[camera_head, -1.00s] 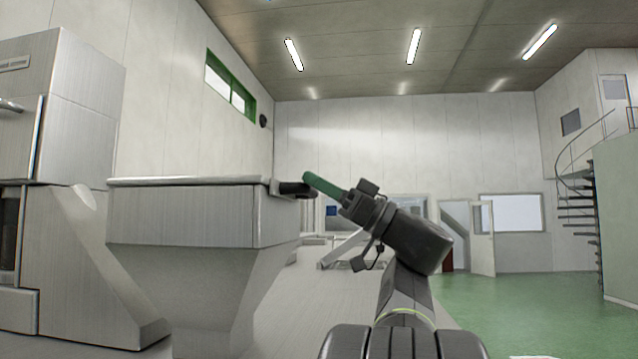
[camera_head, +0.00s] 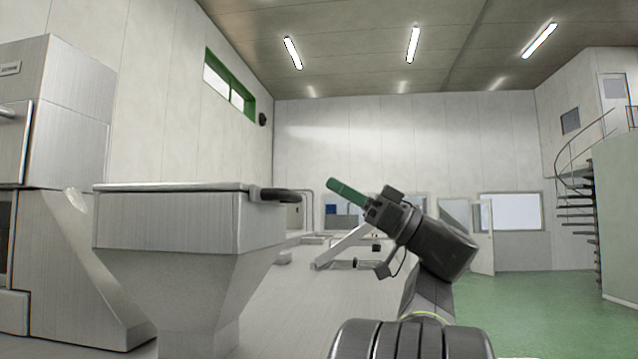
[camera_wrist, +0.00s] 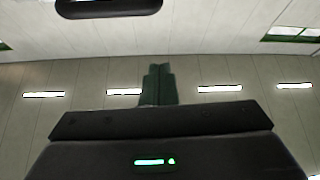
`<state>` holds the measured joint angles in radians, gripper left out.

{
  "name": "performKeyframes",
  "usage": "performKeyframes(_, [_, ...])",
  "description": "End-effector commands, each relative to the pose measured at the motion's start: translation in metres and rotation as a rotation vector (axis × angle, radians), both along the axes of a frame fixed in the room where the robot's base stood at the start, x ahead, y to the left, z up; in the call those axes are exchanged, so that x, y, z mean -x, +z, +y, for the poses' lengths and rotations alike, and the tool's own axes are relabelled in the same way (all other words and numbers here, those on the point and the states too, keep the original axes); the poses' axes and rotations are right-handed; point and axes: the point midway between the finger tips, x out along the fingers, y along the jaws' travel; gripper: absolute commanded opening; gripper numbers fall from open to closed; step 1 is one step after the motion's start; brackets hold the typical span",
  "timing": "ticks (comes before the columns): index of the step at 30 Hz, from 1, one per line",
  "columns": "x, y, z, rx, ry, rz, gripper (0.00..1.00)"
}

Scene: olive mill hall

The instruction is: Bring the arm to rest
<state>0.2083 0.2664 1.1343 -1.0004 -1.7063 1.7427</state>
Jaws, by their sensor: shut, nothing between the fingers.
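My arm rises in the right half of the head view, and my gripper (camera_head: 337,188) points up and to the left with green fingers. The fingers are shut with nothing between them. In the wrist view the green fingertips (camera_wrist: 157,80) stand together against the pale ceiling and its lights. The gripper is in the air and in the picture stands to the right of the dark handle of the steel hopper, with a gap between them.
The steel hopper (camera_head: 170,222) with its dark handle (camera_head: 280,195) stands at the left, beside a tall steel machine (camera_head: 70,130). A pale bench or floor area lies behind. Green floor (camera_head: 540,310) is open at the right, near a spiral stair (camera_head: 575,195).

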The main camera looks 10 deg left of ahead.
Motion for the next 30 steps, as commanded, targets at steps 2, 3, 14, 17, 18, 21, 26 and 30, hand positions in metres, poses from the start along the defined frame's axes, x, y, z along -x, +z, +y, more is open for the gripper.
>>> performKeyframes(2, [-0.002,-0.006,-0.009,-0.001,-0.003,0.001,0.00])
performKeyframes(3, [-0.002,-0.008,-0.012,-0.001,-0.002,0.000,0.00])
performKeyframes(14, [-0.002,-0.010,-0.018,-0.001,0.000,0.000,0.00])
performKeyframes(17, [-0.002,-0.009,-0.018,-0.001,0.000,0.000,0.00])
performKeyframes(18, [-0.002,-0.009,-0.017,-0.001,0.001,-0.001,0.00])
performKeyframes(21, [-0.001,-0.005,-0.011,0.000,0.003,-0.002,0.00])
performKeyframes(26, [0.002,0.008,0.010,0.000,0.005,-0.002,0.00])
performKeyframes(30, [0.005,0.023,0.034,0.000,0.006,-0.001,0.00])
